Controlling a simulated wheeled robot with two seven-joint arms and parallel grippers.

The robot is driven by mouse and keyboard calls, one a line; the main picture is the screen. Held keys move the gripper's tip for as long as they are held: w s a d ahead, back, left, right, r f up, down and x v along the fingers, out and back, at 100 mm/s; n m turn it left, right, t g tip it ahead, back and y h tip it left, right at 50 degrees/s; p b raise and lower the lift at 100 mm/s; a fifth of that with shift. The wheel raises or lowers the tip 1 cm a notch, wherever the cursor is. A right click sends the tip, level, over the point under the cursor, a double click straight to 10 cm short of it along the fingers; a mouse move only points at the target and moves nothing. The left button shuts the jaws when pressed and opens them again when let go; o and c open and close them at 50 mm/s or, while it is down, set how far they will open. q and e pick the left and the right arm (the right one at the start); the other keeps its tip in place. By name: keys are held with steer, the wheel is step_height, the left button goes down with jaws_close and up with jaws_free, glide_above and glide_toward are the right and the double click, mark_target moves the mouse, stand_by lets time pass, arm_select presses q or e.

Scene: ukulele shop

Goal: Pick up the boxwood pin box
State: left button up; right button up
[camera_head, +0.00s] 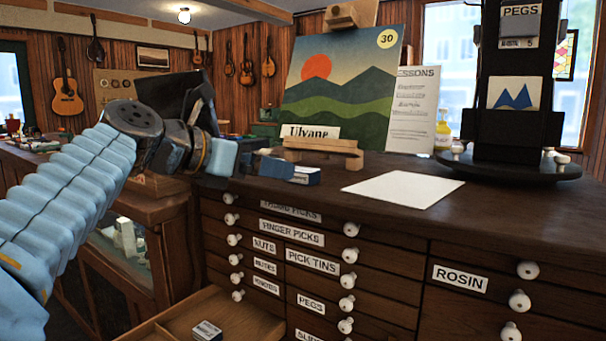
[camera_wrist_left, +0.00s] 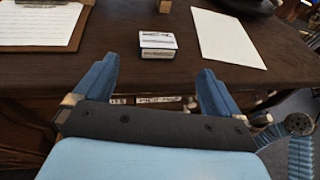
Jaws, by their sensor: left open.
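A small box with a white-labelled top and dark blue sides (camera_wrist_left: 158,45) lies on the dark counter top. It also shows in the head view (camera_head: 305,175), just right of my left gripper (camera_head: 248,163). I cannot read its label, so I cannot tell whether it is the boxwood pin box. In the left wrist view my left gripper (camera_wrist_left: 156,72) is open and empty, with the box ahead of and between its two blue fingers. Another small labelled box (camera_head: 207,330) sits in the open drawer below. My right gripper is out of view.
A wooden stand (camera_head: 322,152) is just behind the box. A white sheet (camera_head: 404,188) lies to its right, and a dark round-based display stand (camera_head: 515,172) is beyond. A clipboard (camera_wrist_left: 40,25) lies at left in the wrist view. An open drawer (camera_head: 240,318) juts out below.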

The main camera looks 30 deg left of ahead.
mark_target(302, 169)
arm_select(q)
steer(key=x, duration=0.5)
steer(key=p+x, duration=0.1)
steer(key=x, duration=0.2)
steer(key=shift+w+a+r, duration=0.15)
steer(key=shift+w+r, duration=0.1)
steer(key=shift+w, duration=0.15)
steer(key=shift+c, duration=0.5)
steer(key=c, duration=1.1)
